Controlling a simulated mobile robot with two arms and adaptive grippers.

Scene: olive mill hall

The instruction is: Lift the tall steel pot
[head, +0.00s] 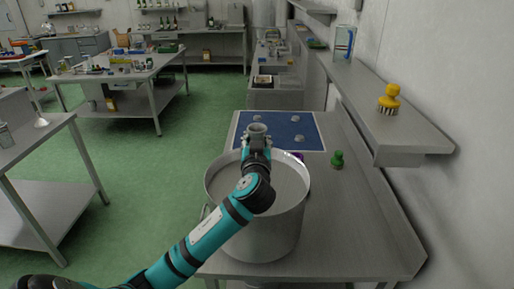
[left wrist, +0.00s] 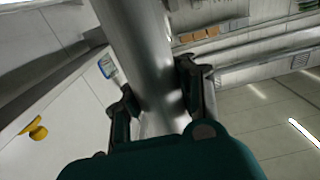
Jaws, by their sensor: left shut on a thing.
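A large, wide steel pot (head: 262,238) stands on the bench in the head view, its top open. My teal left arm crosses in front of it and over its mouth. My left gripper (head: 257,142) is at the pot's far rim, shut on a narrow steel cylinder (head: 257,129) with a round top. In the left wrist view this shiny steel cylinder (left wrist: 150,55) runs between the two fingers of the left gripper (left wrist: 158,100). Its lower part is hidden in the head view, and I cannot tell whether it joins the wide pot. My right gripper is not in view.
A blue mat (head: 305,136) with several small pale pieces lies behind the pot. A green bottle-like item (head: 337,160) stands to the right, and a purple item (head: 299,155) is partly hidden. A wall shelf (head: 400,130) with a yellow brush (head: 389,98) overhangs the right side.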

